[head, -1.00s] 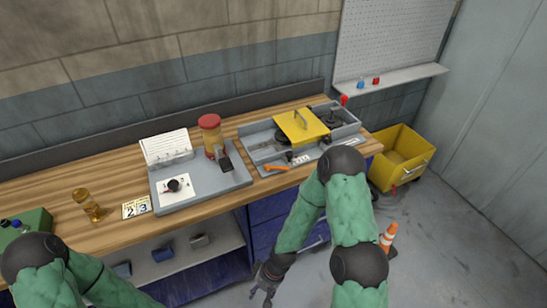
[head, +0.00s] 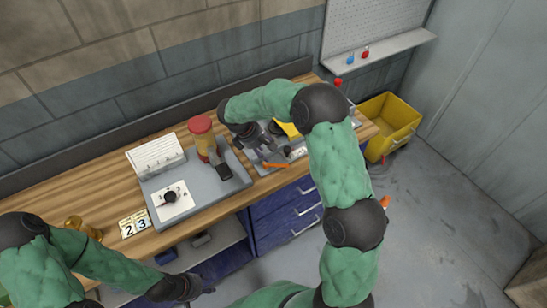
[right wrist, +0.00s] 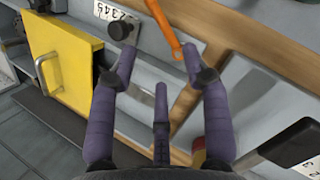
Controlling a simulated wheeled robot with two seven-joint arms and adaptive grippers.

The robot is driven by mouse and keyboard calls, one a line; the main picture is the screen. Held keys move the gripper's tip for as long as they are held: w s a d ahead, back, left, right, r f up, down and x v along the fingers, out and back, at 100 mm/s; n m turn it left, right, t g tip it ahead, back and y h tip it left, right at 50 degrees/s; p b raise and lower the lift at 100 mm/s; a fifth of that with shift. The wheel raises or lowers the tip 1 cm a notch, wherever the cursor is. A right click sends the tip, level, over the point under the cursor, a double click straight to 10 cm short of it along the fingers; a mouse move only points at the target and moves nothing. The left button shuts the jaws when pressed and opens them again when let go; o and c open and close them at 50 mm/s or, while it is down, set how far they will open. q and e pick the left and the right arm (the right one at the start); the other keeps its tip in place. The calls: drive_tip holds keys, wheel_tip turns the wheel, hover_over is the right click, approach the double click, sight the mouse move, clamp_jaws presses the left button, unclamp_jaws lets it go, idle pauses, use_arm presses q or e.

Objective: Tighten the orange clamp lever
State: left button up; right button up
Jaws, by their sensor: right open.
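The orange clamp lever (head: 274,165) lies at the front edge of the grey fixture, partly beside my right gripper in the head view. In the right wrist view the orange clamp lever (right wrist: 164,24) runs up from between my fingertips to the top edge. My right gripper (right wrist: 160,66) is open, its fingers spread on both sides of the lever's end; I cannot tell whether they touch it.
A yellow hinged cover (right wrist: 60,62) with a handle lies beside the lever. A grey tray (head: 203,197) holds a red-lidded jar (head: 201,132) and a dial card. A yellow bin (head: 393,122) stands right of the bench (head: 110,200).

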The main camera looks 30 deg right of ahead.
sight(277, 166)
drive_tip(key=x, duration=1)
drive_tip(key=shift+a+b, duration=0.1)
drive_tip(key=shift+b, duration=0.2)
clamp_jaws()
